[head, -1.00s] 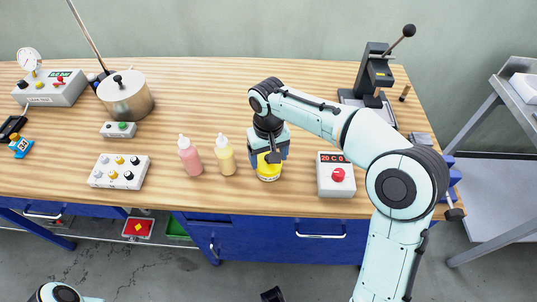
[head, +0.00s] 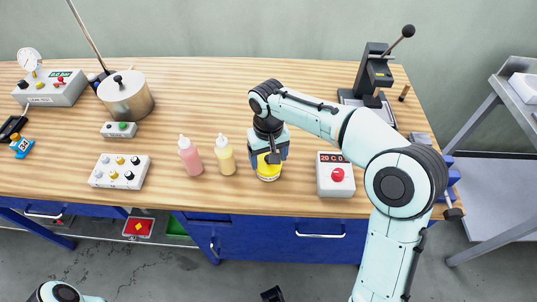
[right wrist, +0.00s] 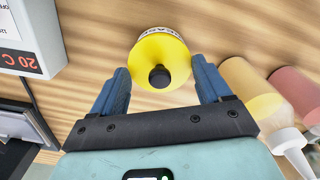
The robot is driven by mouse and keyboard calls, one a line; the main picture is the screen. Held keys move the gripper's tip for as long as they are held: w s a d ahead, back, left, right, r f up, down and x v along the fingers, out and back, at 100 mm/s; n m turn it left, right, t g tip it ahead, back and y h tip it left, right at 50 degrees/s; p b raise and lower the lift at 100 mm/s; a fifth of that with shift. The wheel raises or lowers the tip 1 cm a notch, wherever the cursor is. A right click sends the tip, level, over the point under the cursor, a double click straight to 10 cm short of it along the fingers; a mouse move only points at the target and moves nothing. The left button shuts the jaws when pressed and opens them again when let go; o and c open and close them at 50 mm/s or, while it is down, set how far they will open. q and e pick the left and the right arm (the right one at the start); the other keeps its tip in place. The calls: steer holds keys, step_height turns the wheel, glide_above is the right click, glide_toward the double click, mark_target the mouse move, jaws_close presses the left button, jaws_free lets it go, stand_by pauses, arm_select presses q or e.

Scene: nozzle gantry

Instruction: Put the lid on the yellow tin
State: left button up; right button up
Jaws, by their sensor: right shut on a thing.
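The yellow tin (head: 268,175), with a pale label band, stands upright near the front edge of the wooden bench. The yellow round lid (right wrist: 158,55) with a black knob shows in the right wrist view, at the tin's top, with a strip of the label just beyond its rim. Whether the lid is fully seated cannot be told. My right gripper (head: 268,156) points down over the tin, its blue fingers on both sides of the lid (right wrist: 162,88), shut on it. My left gripper is not clearly in view.
A pink bottle (head: 190,158) and a cream bottle (head: 227,158) stand just left of the tin. A grey box with a red knob (head: 336,178) stands to its right. A button box (head: 119,172) and a metal pot (head: 126,97) are farther left.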

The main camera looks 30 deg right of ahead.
arm_select(q)
steer(key=shift+r, duration=0.15)
stand_by(0.5)
arm_select(e)
steer(key=o, duration=1)
steer(key=shift+c, duration=0.2)
arm_select(q)
steer(key=shift+r, duration=0.1)
arm_select(e)
steer(key=shift+r, duration=0.1)
steer(key=shift+r+p, duration=1.8)
steer(key=shift+r, duration=0.2)
steer(key=shift+r+p, duration=1)
steer(key=shift+r, duration=0.45)
arm_select(q)
step_height(320, 180, up, 6)
steer(key=w, duration=0.2)
steer(key=shift+w+f, duration=0.2)
steer(key=shift+w, duration=0.05)
arm_select(e)
steer(key=shift+f, duration=0.1)
